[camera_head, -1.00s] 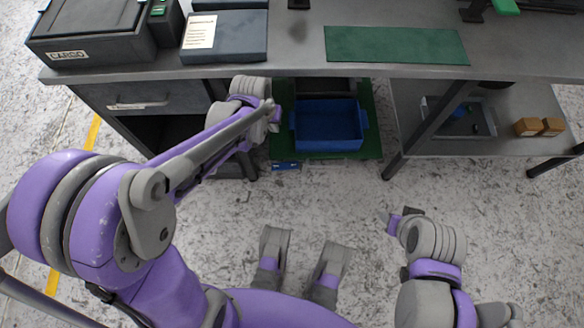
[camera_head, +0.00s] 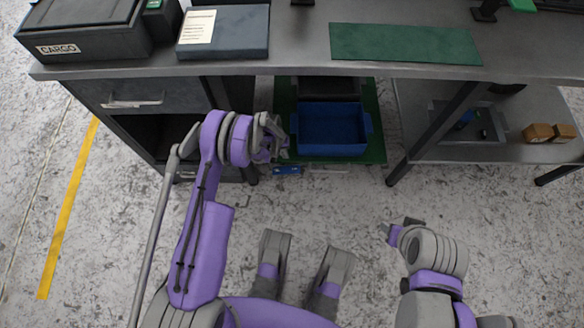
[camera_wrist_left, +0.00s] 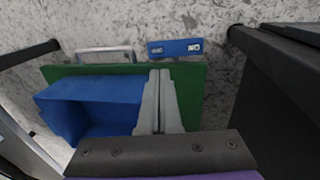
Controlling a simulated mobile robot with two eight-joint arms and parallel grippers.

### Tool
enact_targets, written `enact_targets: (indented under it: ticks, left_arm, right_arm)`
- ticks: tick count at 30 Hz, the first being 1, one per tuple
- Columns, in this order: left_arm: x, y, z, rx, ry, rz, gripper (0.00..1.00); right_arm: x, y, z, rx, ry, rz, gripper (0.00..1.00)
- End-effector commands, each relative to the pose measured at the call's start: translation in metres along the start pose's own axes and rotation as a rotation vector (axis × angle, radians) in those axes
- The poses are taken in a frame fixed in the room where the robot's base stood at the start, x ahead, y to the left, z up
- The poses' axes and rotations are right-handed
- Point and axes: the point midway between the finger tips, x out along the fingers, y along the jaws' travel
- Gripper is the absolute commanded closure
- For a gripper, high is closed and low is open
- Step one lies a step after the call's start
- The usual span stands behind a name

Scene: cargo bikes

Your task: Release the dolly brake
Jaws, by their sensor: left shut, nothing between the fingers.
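The dolly is a green platform (camera_head: 373,150) on the floor under the workbench. Its front edge carries a small blue pedal (camera_head: 287,170), seemingly the brake. In the left wrist view the blue pedal (camera_wrist_left: 174,48) shows two small pale labels and sits just beyond the edge of the green platform (camera_wrist_left: 195,95). My left gripper (camera_head: 282,146) is at the dolly's front left corner. In the wrist view its fingers (camera_wrist_left: 160,75) are shut and empty, pointing toward the pedal but appearing apart from it. My right gripper (camera_head: 402,228) is low over open floor, well away from the dolly.
A blue bin (camera_head: 332,148) stands on the dolly, and a grey handle (camera_wrist_left: 105,54) lies beside the pedal. A dark cabinet (camera_head: 180,135) borders the left side. The workbench top (camera_head: 300,60) overhangs. A table leg (camera_head: 398,172) stands at right. The floor in front is clear.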

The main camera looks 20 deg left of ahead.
Motion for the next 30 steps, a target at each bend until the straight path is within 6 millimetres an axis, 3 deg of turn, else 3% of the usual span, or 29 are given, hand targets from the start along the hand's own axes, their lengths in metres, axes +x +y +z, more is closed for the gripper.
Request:
enact_targets:
  ticks: [11, 24, 30]
  left_arm:
    - [0.009, 0.000, -0.001, 0.001, 0.001, -0.001, 1.00]
    - [0.096, 0.000, -0.001, 0.002, 0.001, -0.001, 1.00]
    - [0.126, 0.000, -0.001, 0.001, 0.001, -0.001, 1.00]
  right_arm:
    - [0.003, 0.000, 0.001, 0.000, -0.001, 0.000, 0.50]
    - [0.024, 0.000, 0.005, 0.000, -0.003, 0.000, 0.50]
    - [0.031, 0.000, 0.006, 0.000, -0.003, 0.000, 0.50]
